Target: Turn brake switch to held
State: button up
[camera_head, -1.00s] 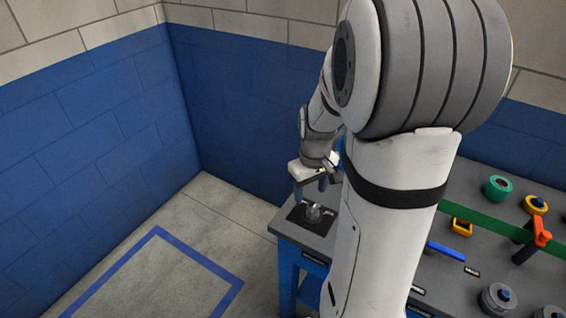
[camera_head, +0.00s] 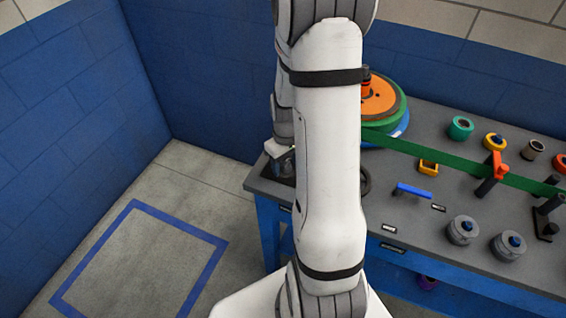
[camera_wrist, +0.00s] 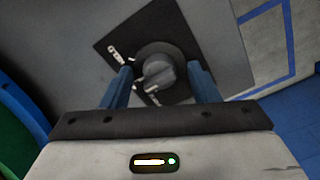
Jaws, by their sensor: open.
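The brake switch (camera_wrist: 158,73) is a dark grey rotary knob on a black plate (camera_wrist: 118,27) with small white markings, seen in the wrist view. The marking text is too small to read. My gripper (camera_wrist: 160,80) is open, with one blue finger on each side of the knob. I cannot tell whether either finger touches it. In the head view, my arm hides most of the gripper and the knob; part of the black plate (camera_head: 268,168) shows at the table's left corner.
A blue-taped floor area (camera_head: 205,235) lies left of the table.

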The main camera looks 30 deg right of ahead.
jog(key=shift+c, duration=0.3)
jog(key=c, duration=0.9)
jog(key=shift+o, duration=0.2)
jog(key=shift+a, duration=0.2)
jog(key=shift+d, duration=0.1)
jog(key=shift+c, duration=0.3)
jog(key=shift+s+f, duration=0.15)
jog(key=o, duration=0.7)
jog(key=shift+o, duration=1.4)
jog(key=shift+d, duration=0.1)
